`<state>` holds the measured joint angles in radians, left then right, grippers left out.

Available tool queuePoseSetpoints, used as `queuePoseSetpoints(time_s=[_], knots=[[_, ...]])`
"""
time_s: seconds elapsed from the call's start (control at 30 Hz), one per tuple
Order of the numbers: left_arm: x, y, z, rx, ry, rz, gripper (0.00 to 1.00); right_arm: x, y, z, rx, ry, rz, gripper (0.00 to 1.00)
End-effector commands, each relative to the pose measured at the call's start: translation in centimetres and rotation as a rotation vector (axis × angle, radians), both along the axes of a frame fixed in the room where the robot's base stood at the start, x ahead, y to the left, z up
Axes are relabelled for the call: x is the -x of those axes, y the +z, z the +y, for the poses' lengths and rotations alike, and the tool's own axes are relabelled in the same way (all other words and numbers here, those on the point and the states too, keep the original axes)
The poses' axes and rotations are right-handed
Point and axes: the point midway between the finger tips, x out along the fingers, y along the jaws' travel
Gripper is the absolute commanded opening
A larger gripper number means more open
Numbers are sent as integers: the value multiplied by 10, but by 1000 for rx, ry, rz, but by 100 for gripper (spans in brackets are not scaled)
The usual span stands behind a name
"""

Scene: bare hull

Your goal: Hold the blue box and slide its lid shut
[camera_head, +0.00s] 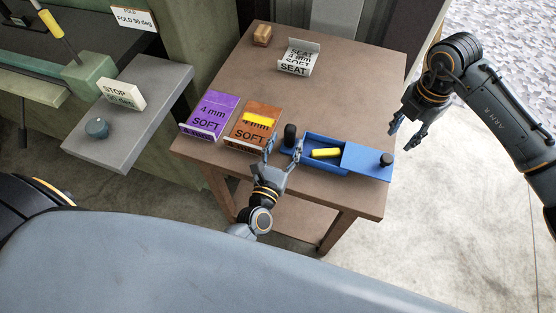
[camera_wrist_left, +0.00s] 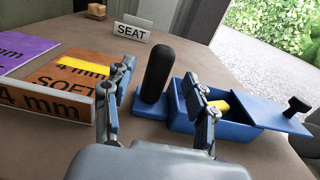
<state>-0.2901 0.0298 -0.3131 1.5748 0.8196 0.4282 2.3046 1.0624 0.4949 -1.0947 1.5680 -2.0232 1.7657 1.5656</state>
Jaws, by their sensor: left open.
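The blue box (camera_head: 316,167) sits near the table's front right edge, with a yellow piece (camera_head: 326,153) inside. A black upright handle (camera_head: 290,135) stands at its left end; it also shows in the left wrist view (camera_wrist_left: 157,75). The blue lid (camera_head: 364,160), with a black knob (camera_head: 386,159), is slid out to the right and leaves the left part of the box uncovered. My left gripper (camera_head: 283,149) is open just in front of the handle, which shows between its fingers in the left wrist view. My right gripper (camera_head: 403,134) is open and empty, above and right of the lid.
Purple (camera_head: 212,107) and orange (camera_head: 260,110) "4 mm SOFT" trays stand left of the box; a yellow piece (camera_head: 260,119) lies on the orange one. A white SEAT holder (camera_head: 295,70) and a small wooden block (camera_head: 262,35) stand farther back. The table's right back is clear.

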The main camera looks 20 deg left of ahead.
Motion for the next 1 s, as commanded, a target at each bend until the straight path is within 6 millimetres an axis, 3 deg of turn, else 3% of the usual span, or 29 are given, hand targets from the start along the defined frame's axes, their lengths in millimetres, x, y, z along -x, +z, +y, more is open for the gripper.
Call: queuePoseSetpoints(time_s=[0.1, 0.3, 0.67, 0.77, 0.97, 1.0], knots=[[-21, 1, -1, 1, 0, -1, 57, 0, 0, 0, 0, 0, 0, 38], [-43, 0, 0, 0, 0, 0, 57, 0, 0, 0, 0, 0, 0, 38], [-48, 0, 0, 1, -1, 2, 57, 0, 0, 0, 0, 0, 0, 38], [-48, 0, 0, 1, 0, 1, 42, 0, 0, 0, 0, 0, 0, 38], [-48, 0, 0, 0, 0, 1, 2, 0, 0, 0, 0, 0, 0, 38], [-48, 0, 0, 0, 0, 1, 0, 0, 0, 0, 0, 0, 0, 38]])
